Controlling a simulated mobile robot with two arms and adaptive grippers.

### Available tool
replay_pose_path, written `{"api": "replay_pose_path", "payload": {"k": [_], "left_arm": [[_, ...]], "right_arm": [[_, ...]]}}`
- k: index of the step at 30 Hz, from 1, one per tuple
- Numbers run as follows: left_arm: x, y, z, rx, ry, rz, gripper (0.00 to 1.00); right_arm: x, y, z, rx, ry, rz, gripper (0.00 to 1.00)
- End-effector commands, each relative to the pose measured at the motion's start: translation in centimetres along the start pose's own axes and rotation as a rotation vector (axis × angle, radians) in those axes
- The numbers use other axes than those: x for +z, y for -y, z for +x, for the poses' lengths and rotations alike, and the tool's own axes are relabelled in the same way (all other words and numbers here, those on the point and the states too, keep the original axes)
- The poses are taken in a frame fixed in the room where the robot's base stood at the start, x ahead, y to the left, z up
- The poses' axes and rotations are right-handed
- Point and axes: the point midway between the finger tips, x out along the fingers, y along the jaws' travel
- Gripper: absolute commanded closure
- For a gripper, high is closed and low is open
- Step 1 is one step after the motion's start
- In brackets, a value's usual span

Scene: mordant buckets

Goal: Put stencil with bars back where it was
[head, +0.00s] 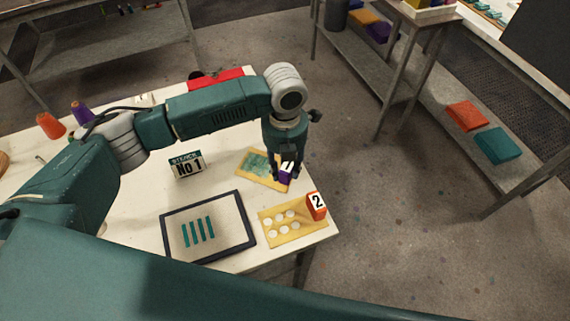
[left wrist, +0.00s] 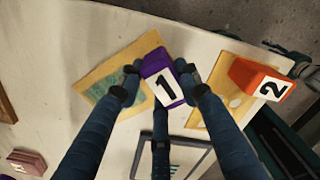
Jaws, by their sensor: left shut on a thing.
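My left gripper (head: 285,172) is shut on a purple block marked 1 (left wrist: 160,82), also in the head view (head: 287,173). The block is at the right edge of a yellow stencil card (head: 248,171) with a teal-smeared middle; I cannot tell whether it touches the card. The card also shows in the left wrist view (left wrist: 98,72), partly hidden by a finger; its cut-out shape is unclear. A second yellow card (head: 288,236) has round white holes, with an orange block marked 2 (head: 316,206) at its corner. A dark-framed panel (head: 248,215) bears several teal bars. My right gripper is not in view.
A sign reading STENCIL No 1 (head: 186,165) stands on the white table (head: 215,185). A red object (head: 215,77) and purple and orange cones (head: 50,125) are farther back. Shelves (head: 485,140) stand at right across open floor.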

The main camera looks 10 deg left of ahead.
Motion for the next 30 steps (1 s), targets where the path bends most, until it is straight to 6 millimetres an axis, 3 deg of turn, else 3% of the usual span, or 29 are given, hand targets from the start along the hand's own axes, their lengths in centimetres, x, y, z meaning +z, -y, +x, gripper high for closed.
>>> {"api": "replay_pose_path", "payload": {"k": [11,12,14,23,30], "left_arm": [[0.0,0.1,0.5,-0.001,0.000,0.001,0.92],[0.0,0.1,0.4,-0.001,0.001,0.001,0.58],[0.0,0.0,0.4,-0.001,0.001,0.001,0.47],[0.0,0.0,0.2,-0.001,0.001,0.001,0.47],[0.1,0.0,-2.5,-0.002,0.006,0.002,0.47]], "right_arm": [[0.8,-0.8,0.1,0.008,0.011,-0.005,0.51],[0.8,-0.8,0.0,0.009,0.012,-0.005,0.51],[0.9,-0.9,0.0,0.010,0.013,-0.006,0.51],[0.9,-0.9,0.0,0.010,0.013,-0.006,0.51],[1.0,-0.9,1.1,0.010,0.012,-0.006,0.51]]}}
